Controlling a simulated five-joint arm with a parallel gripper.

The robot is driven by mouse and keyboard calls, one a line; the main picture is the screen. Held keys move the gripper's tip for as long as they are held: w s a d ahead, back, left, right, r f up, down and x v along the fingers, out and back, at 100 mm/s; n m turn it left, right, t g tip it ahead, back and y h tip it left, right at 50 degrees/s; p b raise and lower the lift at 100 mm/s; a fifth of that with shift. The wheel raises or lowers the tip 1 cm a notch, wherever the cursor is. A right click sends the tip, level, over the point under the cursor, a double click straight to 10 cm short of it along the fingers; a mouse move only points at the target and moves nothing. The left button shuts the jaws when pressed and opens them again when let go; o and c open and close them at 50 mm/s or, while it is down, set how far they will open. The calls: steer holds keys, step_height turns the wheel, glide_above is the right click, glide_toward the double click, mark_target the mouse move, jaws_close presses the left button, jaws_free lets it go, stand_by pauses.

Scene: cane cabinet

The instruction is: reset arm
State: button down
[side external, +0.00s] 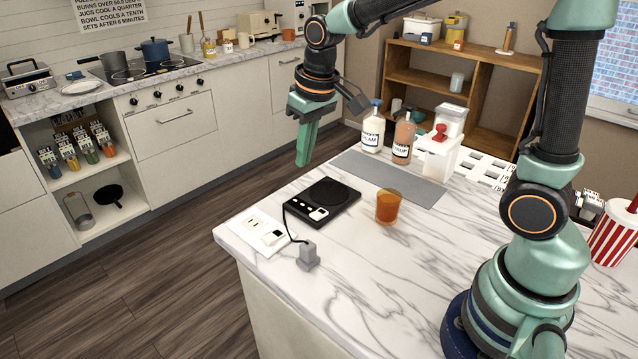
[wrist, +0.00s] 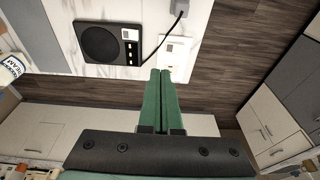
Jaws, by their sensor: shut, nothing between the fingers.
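My gripper (side external: 304,160) is shut and empty, its green fingers pointing down in the side view. It hangs in the air just beyond the far left edge of the marble counter (side external: 345,290), clear of everything there. In the wrist view the two fingers of my gripper (wrist: 159,72) lie side by side, with the floor and a cabinet front behind them. My arm reaches from its base at the counter's right side, up and over to the left.
On the counter are a black hot plate (side external: 322,202) with a cord to a grey plug (side external: 308,257), a white outlet plate (side external: 258,230), an orange cup (side external: 389,206), two pump bottles (side external: 404,138) and a white dispenser (side external: 440,150). A striped cup (side external: 612,235) stands at right.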

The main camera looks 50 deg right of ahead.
steer(key=s+d+r+t, duration=0.1)
steer(key=s+r, duration=0.1)
steer(key=s, duration=0.3)
steer(key=s+d+r+t, duration=0.2)
steer(key=s, duration=0.4)
steer(key=shift+s+r, duration=0.3)
steer(key=shift+r, duration=0.05)
